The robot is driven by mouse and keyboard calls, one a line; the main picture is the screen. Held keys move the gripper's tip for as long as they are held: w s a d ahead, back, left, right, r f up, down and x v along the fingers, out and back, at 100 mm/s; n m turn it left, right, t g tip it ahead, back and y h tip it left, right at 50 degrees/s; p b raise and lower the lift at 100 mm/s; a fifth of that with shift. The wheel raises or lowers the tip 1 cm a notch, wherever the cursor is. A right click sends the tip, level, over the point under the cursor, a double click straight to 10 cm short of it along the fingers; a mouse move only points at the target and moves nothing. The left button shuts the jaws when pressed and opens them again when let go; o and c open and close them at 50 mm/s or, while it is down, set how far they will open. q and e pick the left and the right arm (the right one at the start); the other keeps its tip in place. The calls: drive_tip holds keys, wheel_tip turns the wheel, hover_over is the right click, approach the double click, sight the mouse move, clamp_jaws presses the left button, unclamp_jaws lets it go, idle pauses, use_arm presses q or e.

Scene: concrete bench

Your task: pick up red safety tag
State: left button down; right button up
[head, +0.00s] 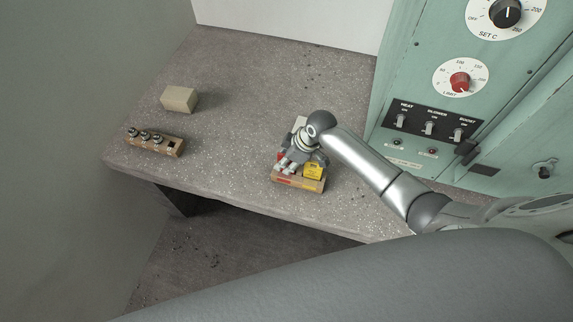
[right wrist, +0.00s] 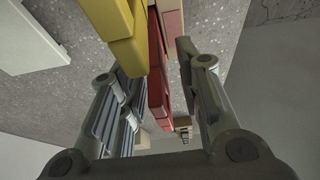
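The red safety tag (right wrist: 158,62) stands on edge between the open fingers of my right gripper (right wrist: 160,85) in the right wrist view, with gaps beside it. A yellow tag (right wrist: 128,40) stands just left of it. In the head view my right gripper (head: 290,164) is low over a small wooden rack (head: 310,186), and the yellow tag (head: 313,170) shows at its right. A red patch (head: 283,181) shows at the rack's left front; the gripper hides much of the rack. My left gripper is not in view.
A wooden holder (head: 165,149) with several metal-topped pieces and a beige block (head: 179,99) sit at the left of the concrete bench (head: 225,120). A green control panel (head: 430,110) stands at the right.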

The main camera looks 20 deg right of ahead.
clamp_jaws()
drive_tip(key=shift+r, duration=0.15)
